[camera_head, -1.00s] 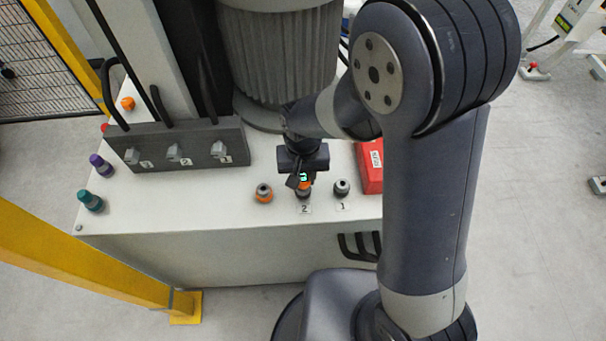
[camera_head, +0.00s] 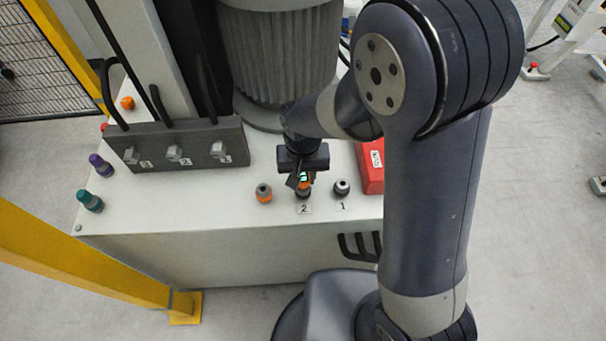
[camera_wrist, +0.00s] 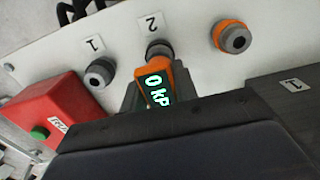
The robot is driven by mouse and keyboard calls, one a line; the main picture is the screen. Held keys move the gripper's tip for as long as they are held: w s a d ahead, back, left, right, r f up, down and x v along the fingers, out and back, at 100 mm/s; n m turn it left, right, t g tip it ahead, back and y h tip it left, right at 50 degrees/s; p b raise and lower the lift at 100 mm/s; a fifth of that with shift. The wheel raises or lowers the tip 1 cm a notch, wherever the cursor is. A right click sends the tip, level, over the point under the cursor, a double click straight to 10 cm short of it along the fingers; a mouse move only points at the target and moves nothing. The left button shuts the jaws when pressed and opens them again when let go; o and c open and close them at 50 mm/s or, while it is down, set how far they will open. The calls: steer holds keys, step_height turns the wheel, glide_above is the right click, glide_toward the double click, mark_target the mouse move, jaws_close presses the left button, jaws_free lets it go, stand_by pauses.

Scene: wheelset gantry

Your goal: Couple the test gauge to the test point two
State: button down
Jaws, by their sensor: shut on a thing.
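The test gauge (camera_wrist: 156,86) is orange with a lit display reading "0 kP", cut off at its edge. My gripper (camera_head: 303,178) is shut on it, and the dark jaws flank it in the wrist view. Test point two (camera_wrist: 158,50) is a dark round fitting beside the label "2" on the white top. The gauge's far end is right at this fitting and overlaps it in the wrist view; I cannot tell whether they are joined. In the head view the gauge (camera_head: 304,184) hangs over the fitting (camera_head: 303,194) and hides part of it.
Test point one (camera_head: 341,187) stands to the right. An orange-ringed fitting (camera_head: 264,193) stands to the left. A red box (camera_head: 370,166) is at the right edge of the white top. A dark valve block (camera_head: 176,146) and a ribbed motor housing (camera_head: 280,60) stand behind.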

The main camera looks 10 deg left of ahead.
steer(key=shift+f+b, duration=0.35)
steer(key=shift+f, duration=0.05)
steer(key=c, duration=1)
jaws_free()
step_height(320, 180, up, 11)
steer(key=shift+f, duration=0.1)
step_height(320, 180, down, 11)
steer(key=shift+r, duration=0.3)
stand_by(0.5)
